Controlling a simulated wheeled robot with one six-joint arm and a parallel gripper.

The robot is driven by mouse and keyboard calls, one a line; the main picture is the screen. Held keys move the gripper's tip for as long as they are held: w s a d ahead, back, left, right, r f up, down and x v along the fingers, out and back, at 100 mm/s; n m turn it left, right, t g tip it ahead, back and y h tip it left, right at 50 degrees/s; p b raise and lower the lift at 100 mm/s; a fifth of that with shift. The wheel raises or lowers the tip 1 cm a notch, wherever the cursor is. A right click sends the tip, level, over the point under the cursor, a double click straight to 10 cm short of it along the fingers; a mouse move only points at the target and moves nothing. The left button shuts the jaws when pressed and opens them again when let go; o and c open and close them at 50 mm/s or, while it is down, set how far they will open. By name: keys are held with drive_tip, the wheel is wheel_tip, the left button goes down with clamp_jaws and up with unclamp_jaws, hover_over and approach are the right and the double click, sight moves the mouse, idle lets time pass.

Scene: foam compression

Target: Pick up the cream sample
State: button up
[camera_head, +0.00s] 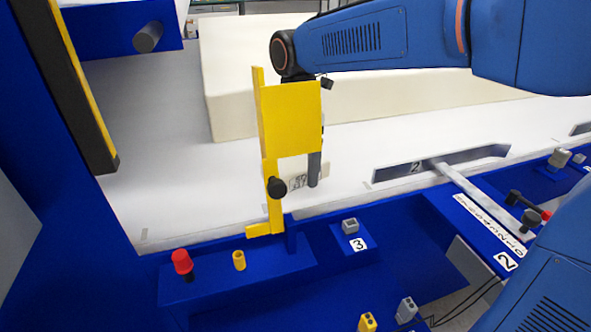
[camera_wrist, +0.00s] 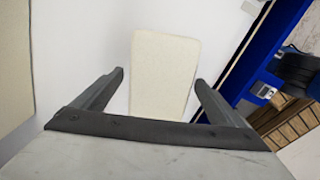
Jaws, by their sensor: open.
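The cream sample (camera_wrist: 165,75) is a pale block on the white surface. In the wrist view it shows between the two dark fingers of my gripper (camera_wrist: 160,80), with a gap at each side. In the head view part of a small cream block with dark marks on its face (camera_head: 322,171) shows beside one finger. My gripper is open and points down over the sample. A yellow upright with a black knob (camera_head: 277,187) hides the other finger and part of the block. Whether the fingertips reach down beside the block is hard to tell.
A large cream slab (camera_head: 370,97) lies behind on the white surface. White surface is clear at left.

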sight(298, 160)
drive_tip(key=shift+f, duration=0.2)
drive_tip(key=c, duration=1.1)
wheel_tip(298, 160, up, 10)
drive_tip(key=shift+r, duration=0.1)
